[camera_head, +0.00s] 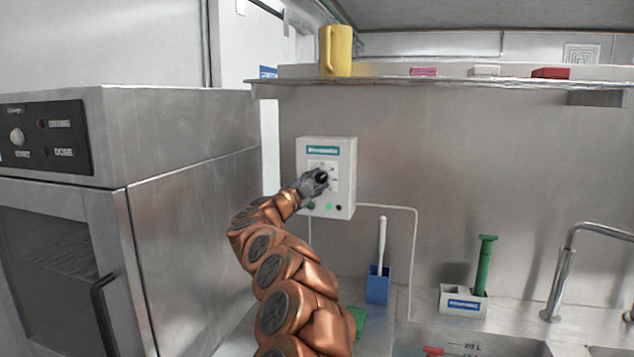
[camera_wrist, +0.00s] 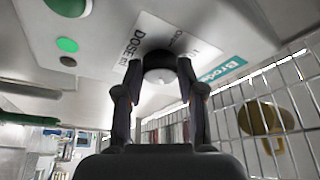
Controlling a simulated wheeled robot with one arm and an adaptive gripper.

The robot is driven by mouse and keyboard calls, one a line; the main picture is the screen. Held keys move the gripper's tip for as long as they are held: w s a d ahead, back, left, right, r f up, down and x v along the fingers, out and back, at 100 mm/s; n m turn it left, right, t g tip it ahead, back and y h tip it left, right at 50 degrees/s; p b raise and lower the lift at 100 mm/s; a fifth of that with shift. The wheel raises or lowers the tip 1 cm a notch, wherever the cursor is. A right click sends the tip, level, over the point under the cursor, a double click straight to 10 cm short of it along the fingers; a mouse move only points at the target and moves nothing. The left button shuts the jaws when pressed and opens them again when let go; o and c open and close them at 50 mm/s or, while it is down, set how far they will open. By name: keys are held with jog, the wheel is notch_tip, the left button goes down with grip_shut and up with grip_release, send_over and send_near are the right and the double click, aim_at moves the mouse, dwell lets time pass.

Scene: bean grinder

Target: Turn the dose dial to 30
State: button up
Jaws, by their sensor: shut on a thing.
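The white control box (camera_head: 343,205) is mounted on the steel back wall, with a teal label at its top and small round buttons and lights along its bottom. Its dose dial (camera_wrist: 159,66) is a round knob with a dark base, next to the word DOSE on the plate. In the wrist view my gripper (camera_wrist: 158,82) has one finger on each side of the dial and is shut on it. In the head view my gripper (camera_head: 314,182) covers much of the dial and part of the scale. I cannot read the dial's setting.
A steel oven (camera_head: 195,210) stands close on the left of my arm. A shelf (camera_head: 400,80) with a yellow mug (camera_head: 336,52) runs above the box. A blue holder (camera_head: 378,287) with a white-handled tool, a sink (camera_head: 480,344) and a tap (camera_head: 562,270) are at right.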

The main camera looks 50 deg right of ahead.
jog(key=shift+m, duration=0.3)
jog(key=o, duration=1.1)
jog(key=shift+o, duration=0.2)
jog(key=shift+a, duration=0.1)
jog(key=v, duration=1.1)
jog(key=shift+a, duration=0.35)
jog(key=shift+s, duration=0.1)
